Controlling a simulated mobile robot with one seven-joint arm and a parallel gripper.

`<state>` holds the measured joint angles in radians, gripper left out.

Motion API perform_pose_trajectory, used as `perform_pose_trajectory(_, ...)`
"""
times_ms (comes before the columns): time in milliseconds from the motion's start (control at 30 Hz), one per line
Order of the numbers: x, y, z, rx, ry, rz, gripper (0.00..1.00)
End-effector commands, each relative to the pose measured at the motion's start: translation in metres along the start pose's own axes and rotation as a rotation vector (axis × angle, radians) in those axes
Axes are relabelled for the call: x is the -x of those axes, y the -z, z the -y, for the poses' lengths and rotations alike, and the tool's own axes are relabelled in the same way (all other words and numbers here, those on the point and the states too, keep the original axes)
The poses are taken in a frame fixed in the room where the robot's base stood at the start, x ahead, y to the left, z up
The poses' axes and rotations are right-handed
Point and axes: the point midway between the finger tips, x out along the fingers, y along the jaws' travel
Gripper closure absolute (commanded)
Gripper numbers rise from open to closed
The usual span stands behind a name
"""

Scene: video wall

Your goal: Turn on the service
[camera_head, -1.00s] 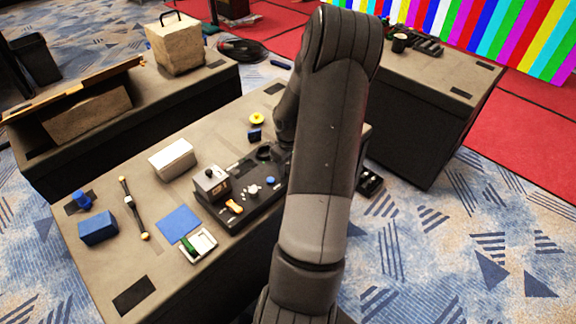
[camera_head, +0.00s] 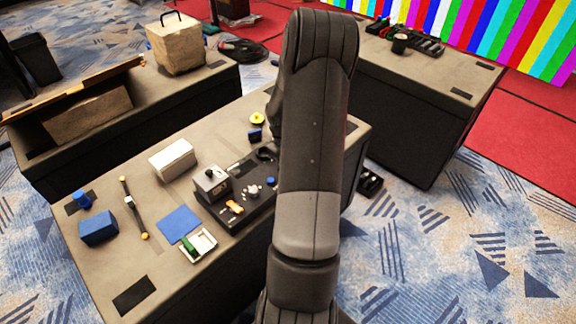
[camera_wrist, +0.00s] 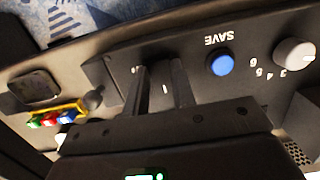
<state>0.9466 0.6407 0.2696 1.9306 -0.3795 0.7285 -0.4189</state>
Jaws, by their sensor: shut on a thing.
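A dark control panel (camera_head: 262,203) lies on the near table. In the wrist view the panel (camera_wrist: 203,85) shows a blue button (camera_wrist: 221,64) under an upside-down SAVE label, and a pale knob (camera_wrist: 295,52) ringed by numbers. My gripper (camera_wrist: 160,72) has both fingertips at the panel, left of the blue button, with a small light mark visible between the fingers. It is shut on a small panel part, which the fingers mostly hide; I cannot tell its position. In the head view my arm hides the gripper; the blue button (camera_head: 271,181) shows left of the arm.
On the near table are a white box (camera_head: 172,159), a blue square (camera_head: 179,224), a blue box (camera_head: 98,229), a small tray (camera_head: 199,244) and a yellow round item (camera_head: 257,118). A tan bag (camera_head: 176,46) stands on the table behind. The wrist view shows a yellow item with coloured parts (camera_wrist: 52,116).

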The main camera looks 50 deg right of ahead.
Motion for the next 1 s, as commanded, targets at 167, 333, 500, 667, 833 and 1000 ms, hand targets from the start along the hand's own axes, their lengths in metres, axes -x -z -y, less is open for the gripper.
perform_pose_trajectory(167,-0.0001,0.0040,0.0006,0.003,-0.001,0.107,0.99)
perform_pose_trajectory(333,0.0004,0.0051,-0.0001,0.000,0.000,0.177,0.99)
perform_pose_trajectory(500,0.0010,0.0049,-0.0002,-0.001,0.000,0.196,0.99)
perform_pose_trajectory(667,0.0010,0.0047,-0.0002,-0.001,0.000,0.196,0.99)
perform_pose_trajectory(833,0.0011,0.0047,-0.0002,-0.001,0.000,0.195,0.68)
perform_pose_trajectory(1000,0.0014,0.0050,-0.0001,-0.001,0.000,0.194,0.55)
